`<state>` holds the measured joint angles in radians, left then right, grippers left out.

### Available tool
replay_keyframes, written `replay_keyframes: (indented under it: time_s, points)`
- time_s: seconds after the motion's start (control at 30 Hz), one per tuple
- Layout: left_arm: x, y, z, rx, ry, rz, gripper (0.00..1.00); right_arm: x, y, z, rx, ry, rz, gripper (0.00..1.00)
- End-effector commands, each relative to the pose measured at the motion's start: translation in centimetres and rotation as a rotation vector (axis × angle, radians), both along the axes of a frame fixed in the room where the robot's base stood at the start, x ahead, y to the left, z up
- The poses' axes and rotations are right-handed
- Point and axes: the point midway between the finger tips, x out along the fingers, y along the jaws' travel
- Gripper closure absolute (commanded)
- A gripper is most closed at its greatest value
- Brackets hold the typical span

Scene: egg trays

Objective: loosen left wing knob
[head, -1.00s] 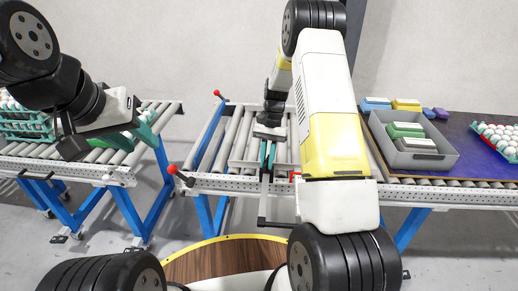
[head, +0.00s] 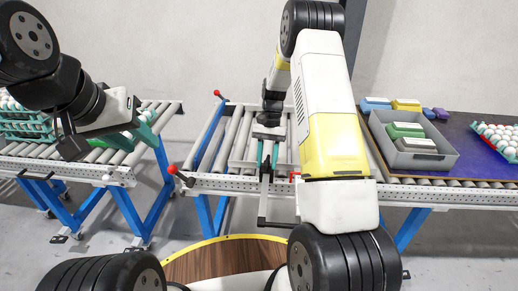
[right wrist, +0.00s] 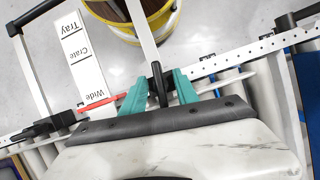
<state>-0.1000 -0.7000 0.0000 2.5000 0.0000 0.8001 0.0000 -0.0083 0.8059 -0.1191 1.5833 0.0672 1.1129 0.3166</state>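My right gripper (right wrist: 160,86) is down at the front rail, with its two teal fingers apart. A black wing knob (right wrist: 157,82) stands between the fingers in the right wrist view, with a narrow gap seen on each side. A second black knob (right wrist: 45,124) lies further left in that view, clear of the fingers. In the head view my right gripper (head: 267,152) is over the conveyor's front edge, and the knob is too small to make out there. My left gripper (head: 147,122) hangs over the left conveyor, its fingers hard to separate from the trays behind.
A label strip (right wrist: 82,55) reading Tray, Crate, Wide and a red pointer (right wrist: 100,102) are beside the knob. Thin bars stick out from the rail towards me. A grey crate (head: 445,160) with boxes and a tray of eggs (head: 491,148) are at the right.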

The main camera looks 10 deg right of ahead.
Motion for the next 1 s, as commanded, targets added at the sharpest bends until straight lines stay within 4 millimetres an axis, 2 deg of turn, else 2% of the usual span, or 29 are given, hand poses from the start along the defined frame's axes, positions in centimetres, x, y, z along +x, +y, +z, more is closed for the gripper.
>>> replay_keyframes:
  time_s: [0.17, 0.27, 0.5, 0.7, 1.0]
  points:
    - [0.0, 0.0, 0.0, 0.000, 0.000, 0.000, 0.64, 0.0, 0.0, 0.1, 0.000, 0.000, 0.000, 0.64]
    - [0.0, 0.0, 0.0, 0.000, 0.000, 0.000, 0.64, 0.4, -0.1, 0.9, 0.000, -0.002, 0.000, 0.64]
    - [0.0, 0.0, 0.0, 0.000, 0.000, 0.000, 0.64, 1.8, -0.8, 4.6, 0.000, -0.003, 0.000, 0.64]
    - [0.0, 0.0, 0.0, 0.000, 0.000, 0.000, 0.64, 2.6, -1.1, 6.8, 0.000, -0.001, 0.000, 0.64]
    - [0.0, 0.0, 0.0, 0.000, 0.000, 0.000, 0.64, 2.7, -1.2, 7.2, 0.000, 0.001, 0.000, 0.64]
